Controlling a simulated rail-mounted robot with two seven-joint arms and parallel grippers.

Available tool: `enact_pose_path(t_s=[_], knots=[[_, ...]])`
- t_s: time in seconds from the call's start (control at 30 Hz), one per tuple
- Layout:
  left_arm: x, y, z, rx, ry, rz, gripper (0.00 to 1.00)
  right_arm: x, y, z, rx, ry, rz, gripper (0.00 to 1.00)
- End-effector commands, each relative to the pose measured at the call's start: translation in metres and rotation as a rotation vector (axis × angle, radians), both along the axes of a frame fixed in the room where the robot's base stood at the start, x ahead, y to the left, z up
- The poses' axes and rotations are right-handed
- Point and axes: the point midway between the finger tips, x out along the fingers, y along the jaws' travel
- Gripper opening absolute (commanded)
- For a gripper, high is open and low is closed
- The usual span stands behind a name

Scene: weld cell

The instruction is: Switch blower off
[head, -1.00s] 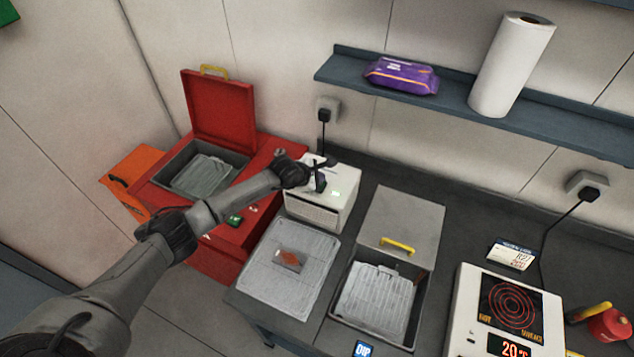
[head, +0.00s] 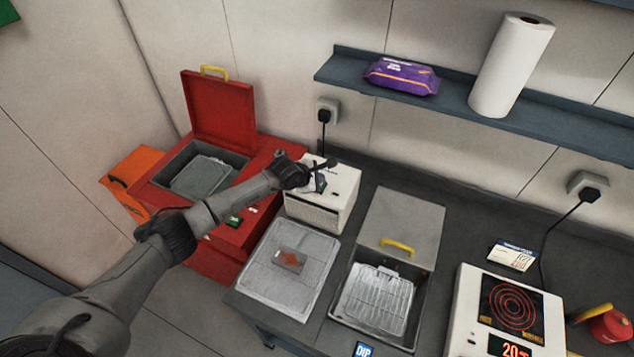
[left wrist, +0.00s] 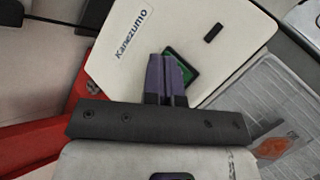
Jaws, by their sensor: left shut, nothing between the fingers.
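The blower (head: 312,213) is a white box at the back of the bench, beside the red cabinet. Its white top fills much of the left wrist view (left wrist: 130,65), with a "Kanezumo" label and a small dark rectangle (left wrist: 213,32) that shows no light. My left gripper (head: 321,183) is over the blower's top, shut and empty. In the left wrist view its fingers (left wrist: 167,75) are together beside a dark-framed green patch (left wrist: 185,67) on the top, partly covering it. I cannot tell whether they touch it. My right gripper is not in view.
A red cabinet (head: 262,150) with a raised lid stands left of the blower. In front are a pale grey tray (head: 275,285) and an open-lidded basin (head: 425,290). A hot plate (head: 468,320) is at right. A shelf (head: 460,102) runs above.

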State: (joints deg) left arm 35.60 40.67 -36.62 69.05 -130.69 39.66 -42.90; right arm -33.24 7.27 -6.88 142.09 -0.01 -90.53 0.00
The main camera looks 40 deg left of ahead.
Motion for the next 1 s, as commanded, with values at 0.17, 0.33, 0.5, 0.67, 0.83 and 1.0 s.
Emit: enact_pose_path(t_s=[0.17, 0.33, 0.5, 0.67, 0.83, 1.0], knots=[[0.000, 0.000, 0.010, 0.001, 0.000, -0.001, 0.00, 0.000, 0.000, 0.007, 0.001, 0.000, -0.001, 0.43], [0.000, 0.000, 0.011, 0.001, 0.000, -0.001, 0.00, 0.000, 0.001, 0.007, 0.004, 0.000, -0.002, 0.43], [0.000, 0.000, 0.011, 0.001, 0.000, -0.001, 0.00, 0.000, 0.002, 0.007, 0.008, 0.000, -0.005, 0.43], [0.000, 0.000, 0.015, 0.001, -0.001, 0.000, 0.00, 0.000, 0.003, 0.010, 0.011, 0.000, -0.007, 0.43], [0.000, 0.000, 0.028, 0.001, -0.001, 0.000, 0.00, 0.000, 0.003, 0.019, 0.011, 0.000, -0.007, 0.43], [0.000, 0.000, 0.044, 0.000, -0.002, -0.001, 0.00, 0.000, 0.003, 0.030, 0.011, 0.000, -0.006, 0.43]])
